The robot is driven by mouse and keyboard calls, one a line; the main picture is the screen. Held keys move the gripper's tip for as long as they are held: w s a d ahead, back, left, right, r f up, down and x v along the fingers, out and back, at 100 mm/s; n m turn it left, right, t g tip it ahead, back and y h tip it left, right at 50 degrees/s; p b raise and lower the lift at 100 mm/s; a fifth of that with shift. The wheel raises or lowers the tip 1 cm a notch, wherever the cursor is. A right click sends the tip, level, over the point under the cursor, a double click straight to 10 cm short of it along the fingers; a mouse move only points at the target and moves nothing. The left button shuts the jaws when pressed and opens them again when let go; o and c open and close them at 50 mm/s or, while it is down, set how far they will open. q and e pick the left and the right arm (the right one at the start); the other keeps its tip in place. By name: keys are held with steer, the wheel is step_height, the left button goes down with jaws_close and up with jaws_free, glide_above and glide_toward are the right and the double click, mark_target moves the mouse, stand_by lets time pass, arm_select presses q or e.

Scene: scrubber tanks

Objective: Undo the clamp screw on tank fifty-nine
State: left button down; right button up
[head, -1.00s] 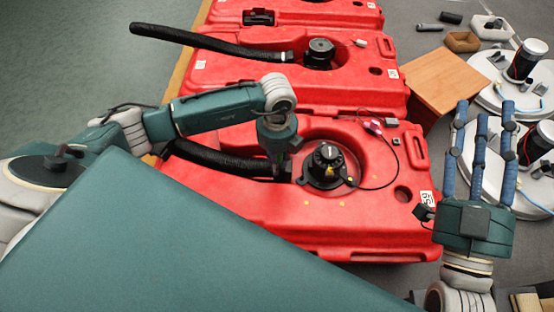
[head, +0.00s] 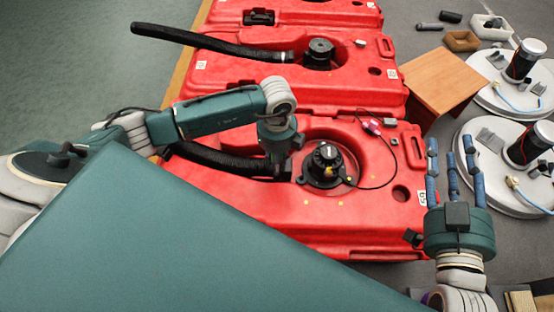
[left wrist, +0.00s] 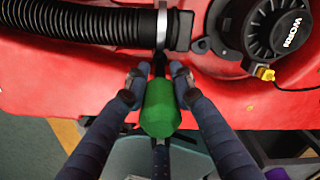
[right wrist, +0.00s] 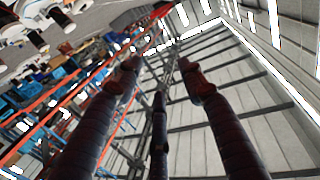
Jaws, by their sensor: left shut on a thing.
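Tank fifty-nine is the nearest red tank (head: 270,215), with a "59" label on its right side. A black corrugated hose (left wrist: 80,25) meets the tank's black fitting, with a silver clamp band (left wrist: 162,25) around the hose end. My left gripper (head: 278,168) is over this joint; in the left wrist view (left wrist: 153,75) its fingers are shut on a green-handled screwdriver (left wrist: 160,110). The dark shaft points toward the clamp; the screw and tip contact are unclear. My right gripper (head: 452,155) is open and empty beside the tank's right end.
A black motor unit (head: 325,165) with a cable sits right of the joint. More red tanks (head: 290,85) stand behind. A wooden box (head: 440,80) and white round lids (head: 500,155) with dark cylinders lie to the right.

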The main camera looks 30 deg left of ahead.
steer(key=shift+f, duration=0.1)
